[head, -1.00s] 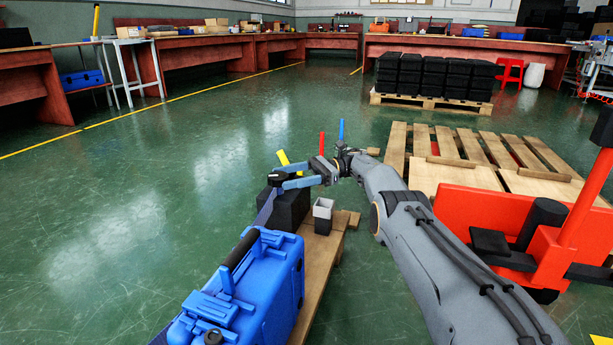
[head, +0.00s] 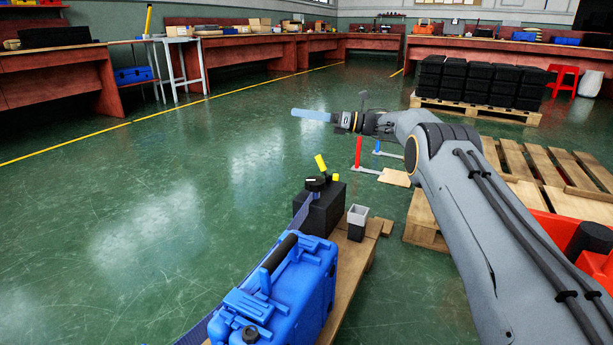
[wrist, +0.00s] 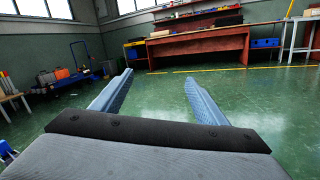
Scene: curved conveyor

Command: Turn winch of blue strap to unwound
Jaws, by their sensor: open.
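The winch (head: 317,183) is a dark round knob with a yellow handle (head: 320,162), on top of a black block (head: 322,213) on a wooden board. The dark blue strap (head: 302,214) runs from the winch down toward a blue case (head: 290,290). How much strap is wound on the winch is too small to tell. My gripper (head: 305,114) is above and beyond the winch, apart from it, pointing left in the head view. In the wrist view my gripper (wrist: 160,76) is open with nothing between its two blue fingers.
A small grey open-topped holder (head: 357,222) stands on the wooden board (head: 350,262) beside the block. A red upright handle (head: 358,152) and a blue one (head: 377,146) stand farther back. Wooden pallets (head: 545,170) are at right. The green floor at left is clear.

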